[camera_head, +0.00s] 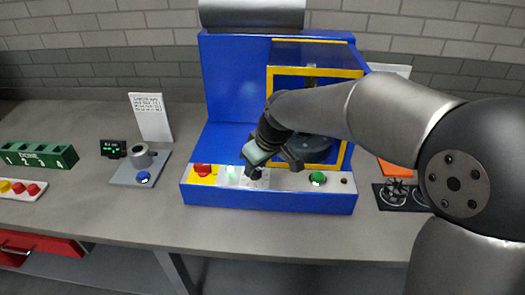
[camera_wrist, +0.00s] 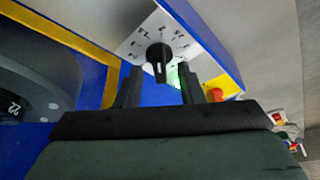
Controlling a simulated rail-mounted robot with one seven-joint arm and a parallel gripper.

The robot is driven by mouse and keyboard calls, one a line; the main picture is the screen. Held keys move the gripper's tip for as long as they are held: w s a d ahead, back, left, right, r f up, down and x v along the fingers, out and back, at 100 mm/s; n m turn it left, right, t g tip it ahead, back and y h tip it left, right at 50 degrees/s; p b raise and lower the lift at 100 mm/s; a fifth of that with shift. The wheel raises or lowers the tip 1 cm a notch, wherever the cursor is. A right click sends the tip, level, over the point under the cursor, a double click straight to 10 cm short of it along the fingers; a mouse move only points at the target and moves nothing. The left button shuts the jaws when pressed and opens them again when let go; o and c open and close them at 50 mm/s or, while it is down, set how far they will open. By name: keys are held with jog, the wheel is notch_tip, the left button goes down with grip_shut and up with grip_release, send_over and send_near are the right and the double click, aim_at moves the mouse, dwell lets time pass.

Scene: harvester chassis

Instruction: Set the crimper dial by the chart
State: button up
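The blue crimper (camera_head: 232,88) stands at the middle of the bench, with a control panel along its front. In the wrist view the dial is a black knob (camera_wrist: 159,57) on a white plate (camera_wrist: 140,38) with small marks around it, too small to read. My gripper (camera_wrist: 160,78) is open, its two black fingers on either side of the knob in the picture; contact cannot be told. In the head view my gripper (camera_head: 251,172) is over the panel and hides most of the dial. A white chart card (camera_head: 150,116) stands left of the crimper; its text is unreadable.
The panel carries a red button (camera_head: 203,170), a lit green lamp (camera_head: 232,173) and a green button (camera_head: 318,179). A yellow-framed guard (camera_head: 272,100) rises behind my wrist. A grey fixture (camera_head: 141,157) and green rack (camera_head: 38,154) sit left. Bench between is clear.

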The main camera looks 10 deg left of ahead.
jog(key=v, duration=1.7)
jog(key=shift+b, duration=0.45)
